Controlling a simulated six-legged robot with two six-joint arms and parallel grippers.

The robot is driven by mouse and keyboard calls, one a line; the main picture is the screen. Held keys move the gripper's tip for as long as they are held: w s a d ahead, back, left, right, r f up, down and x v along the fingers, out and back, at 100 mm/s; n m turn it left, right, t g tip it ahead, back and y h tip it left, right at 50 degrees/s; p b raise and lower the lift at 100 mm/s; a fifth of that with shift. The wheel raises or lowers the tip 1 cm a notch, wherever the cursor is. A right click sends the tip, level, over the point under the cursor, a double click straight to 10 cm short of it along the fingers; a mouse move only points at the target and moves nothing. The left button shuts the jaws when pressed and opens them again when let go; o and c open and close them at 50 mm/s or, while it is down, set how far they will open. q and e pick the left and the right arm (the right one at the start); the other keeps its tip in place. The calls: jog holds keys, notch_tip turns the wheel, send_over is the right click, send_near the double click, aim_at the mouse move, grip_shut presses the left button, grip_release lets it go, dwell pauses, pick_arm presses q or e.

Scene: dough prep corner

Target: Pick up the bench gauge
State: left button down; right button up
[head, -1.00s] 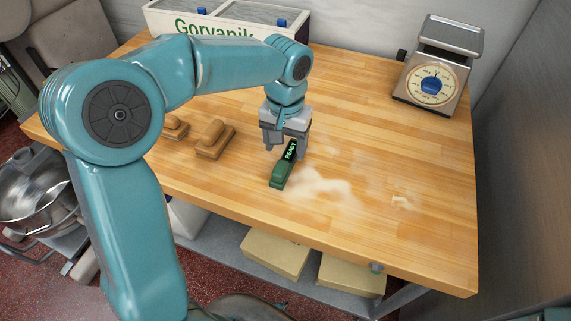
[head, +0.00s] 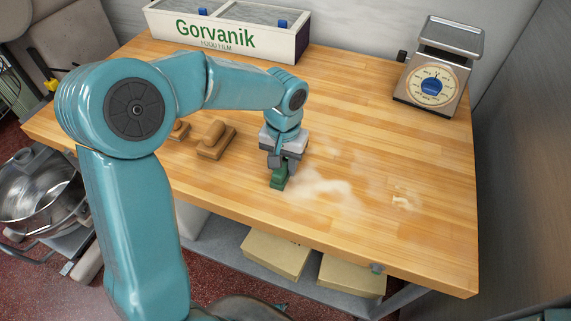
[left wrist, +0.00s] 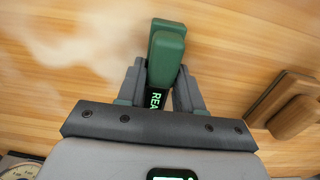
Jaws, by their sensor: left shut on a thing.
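The bench gauge appears to be the green block-like thing (head: 278,182) with a dark face lettered "REA…". In the head view it is on or just above the wooden table, mostly hidden under my gripper. In the left wrist view the green body (left wrist: 165,55) stands out beyond the fingers, and its dark lettered face lies between them. My left gripper (head: 280,165) points down over it and is shut on it, with a finger on each side in the left wrist view (left wrist: 160,85). I cannot tell whether it touches the table. My right gripper is not in view.
Two wooden blocks with raised grips, the nearer one (head: 215,140), lie left of my gripper. Flour (head: 330,192) is spread to its right. A dial scale (head: 437,75) stands at the back right, and a Gorvanik film box (head: 230,38) at the back left. The table's right side is mostly clear.

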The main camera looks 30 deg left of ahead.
pick_arm(q)
jog(key=shift+w, duration=0.1)
notch_tip(320, 180, up, 20)
jog(key=p, duration=0.2)
dwell(0.3)
notch_tip(320, 180, up, 4)
jog(key=p, duration=0.4)
send_over(284, 161)
dwell(0.3)
dwell(0.3)
